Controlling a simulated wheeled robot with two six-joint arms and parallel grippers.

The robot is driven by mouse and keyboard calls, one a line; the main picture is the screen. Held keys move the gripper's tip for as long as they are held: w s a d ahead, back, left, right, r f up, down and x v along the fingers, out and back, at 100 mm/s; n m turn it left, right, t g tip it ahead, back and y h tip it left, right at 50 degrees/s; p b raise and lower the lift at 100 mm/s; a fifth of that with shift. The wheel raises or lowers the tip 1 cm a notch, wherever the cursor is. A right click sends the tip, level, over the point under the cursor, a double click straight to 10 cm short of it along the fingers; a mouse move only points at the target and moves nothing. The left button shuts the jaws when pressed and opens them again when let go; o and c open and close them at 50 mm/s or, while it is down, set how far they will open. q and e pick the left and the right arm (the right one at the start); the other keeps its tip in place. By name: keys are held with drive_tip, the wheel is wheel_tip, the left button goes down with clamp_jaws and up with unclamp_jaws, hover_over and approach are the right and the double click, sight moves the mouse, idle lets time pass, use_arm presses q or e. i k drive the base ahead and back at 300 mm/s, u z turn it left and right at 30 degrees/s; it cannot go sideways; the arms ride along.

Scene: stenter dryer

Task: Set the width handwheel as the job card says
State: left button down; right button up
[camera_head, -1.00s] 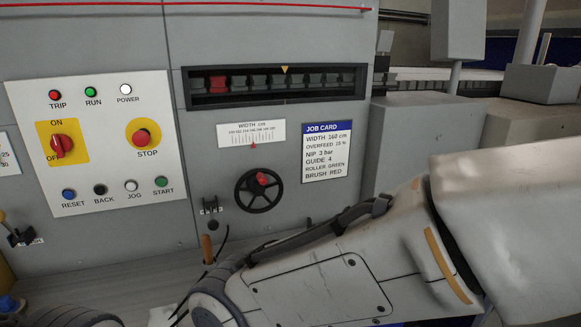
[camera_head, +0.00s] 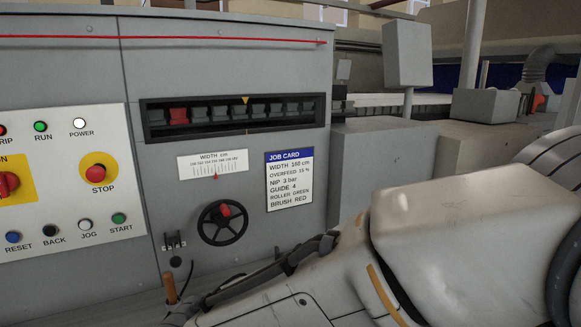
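The width handwheel (camera_head: 222,223) is a black spoked wheel with a red knob near its top, mounted on the grey machine panel. Above it is the white width scale (camera_head: 213,165) in cm, with a red pointer (camera_head: 215,177) near its middle; its small numbers are hard to read. The job card (camera_head: 290,181) to the right reads width 160 cm, overfeed 15 %, nip 3 bar, guide 4, roller green, brush red. My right arm reaches in from the right, below the wheel and card. Neither gripper shows.
A control plate (camera_head: 65,180) with a red stop button (camera_head: 96,174) is at the left. A dark slot (camera_head: 235,115) with a row of blocks runs above the scale. An upright brown handle (camera_head: 170,289) stands below left of the wheel. Grey boxes (camera_head: 380,165) stand at the right.

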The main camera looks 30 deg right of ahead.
sight(223, 220)
drive_tip(key=u, duration=0.05)
drive_tip(key=k, duration=1.2)
drive_tip(key=z, duration=0.85)
drive_tip(key=i, duration=1.15)
drive_tip(key=u, duration=0.55)
